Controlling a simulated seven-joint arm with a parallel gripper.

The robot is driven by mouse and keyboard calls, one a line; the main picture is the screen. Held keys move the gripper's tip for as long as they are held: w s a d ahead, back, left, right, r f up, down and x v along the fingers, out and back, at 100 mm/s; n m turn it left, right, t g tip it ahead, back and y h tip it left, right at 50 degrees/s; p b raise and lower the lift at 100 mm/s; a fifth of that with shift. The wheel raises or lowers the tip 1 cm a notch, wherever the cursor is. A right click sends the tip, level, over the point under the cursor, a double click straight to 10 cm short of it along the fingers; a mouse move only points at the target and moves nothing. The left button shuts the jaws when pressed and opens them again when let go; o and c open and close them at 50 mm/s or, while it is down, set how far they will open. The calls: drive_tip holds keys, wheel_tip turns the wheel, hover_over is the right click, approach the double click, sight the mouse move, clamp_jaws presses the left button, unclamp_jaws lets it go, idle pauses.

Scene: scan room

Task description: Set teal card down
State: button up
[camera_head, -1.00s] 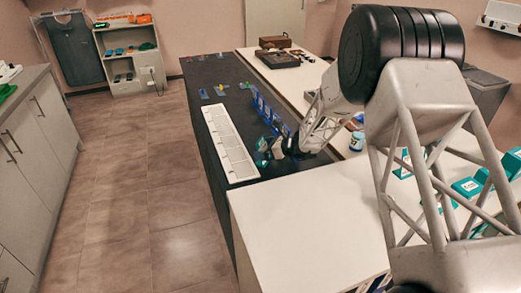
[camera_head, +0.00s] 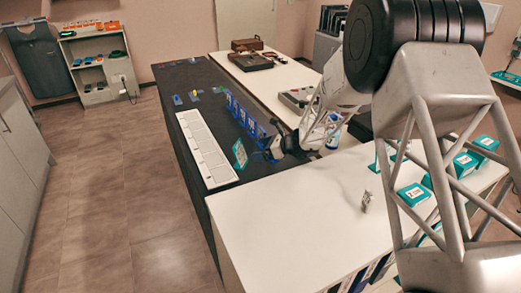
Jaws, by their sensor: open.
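The teal card (camera_head: 240,154) stands upright, slightly tilted, on the dark counter (camera_head: 190,80), just right of the long white tray (camera_head: 222,178). It shows a pale label on its face. My gripper (camera_head: 262,154) is open, low over the counter just right of the card. A gap seems to show between them, but the fingertips are small and I cannot tell whether they touch the card. A row of blue upright holders (camera_head: 241,113) runs along the counter behind the card.
A white counter (camera_head: 290,215) fills the near side, with a small metal clip-like item (camera_head: 366,200) on it. Teal boxes (camera_head: 414,194) stand at the right. A bottle (camera_head: 332,133) is close to my arm. Floor (camera_head: 110,190) at left is clear.

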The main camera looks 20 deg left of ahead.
idle(0.7)
drive_tip(key=s+d+r+n+h, duration=0.3)
drive_tip(key=s+d+r+n, duration=0.2)
drive_tip(key=s+d+r, duration=0.6)
drive_tip(key=s+d+r+n+h, duration=0.3)
drive_tip(key=s+d+r+n, duration=0.2)
drive_tip(key=s+d+r, duration=0.6)
drive_tip(key=s+d+r+n+t+h, duration=0.1)
drive_tip(key=s+d+n+h, duration=0.6)
drive_tip(key=s+d, duration=1.7)
drive_tip(key=shift+s+d+n+t+h, duration=0.3)
drive_tip(key=shift+s+d+n+t, duration=0.15)
drive_tip(key=shift+t, duration=0.35)
drive_tip(key=shift+r, duration=0.1)
